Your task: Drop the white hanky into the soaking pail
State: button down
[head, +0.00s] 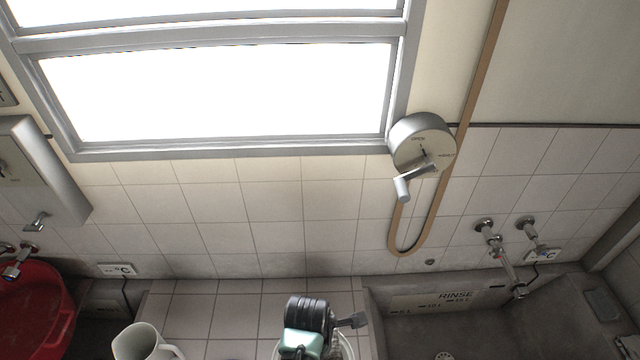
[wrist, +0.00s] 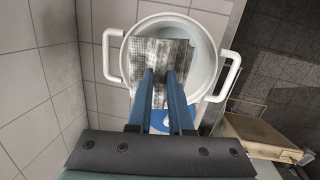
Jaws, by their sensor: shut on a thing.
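The white hanky (wrist: 160,52) shows in the wrist view as a pale grey-white cloth with a fine checked texture. My gripper (wrist: 159,74) is shut on it, and the cloth spreads beyond the fingertips. Behind it is a round white pail (wrist: 207,50) with a handle on each side. The cloth overlaps the pail's opening in this view; I cannot tell its height over the rim or whether it touches. In the head view my gripper (head: 302,345) is at the bottom edge, in front of the pail's pale rim (head: 347,346). The hanky cannot be made out there.
A white mug (head: 143,343) stands on the tiled counter, left of my gripper. A red basin (head: 35,312) is at far left. A concrete rinse tub (head: 420,300) with taps is at right.

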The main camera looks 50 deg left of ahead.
jog(key=shift+f, duration=0.8)
jog(key=c, duration=0.7)
grip_release()
jog(key=shift+c, duration=0.2)
notch_tip(320, 180, up, 13)
jog(key=s, duration=0.2)
jog(key=shift+d, duration=0.35)
jog(key=shift+f, duration=0.15)
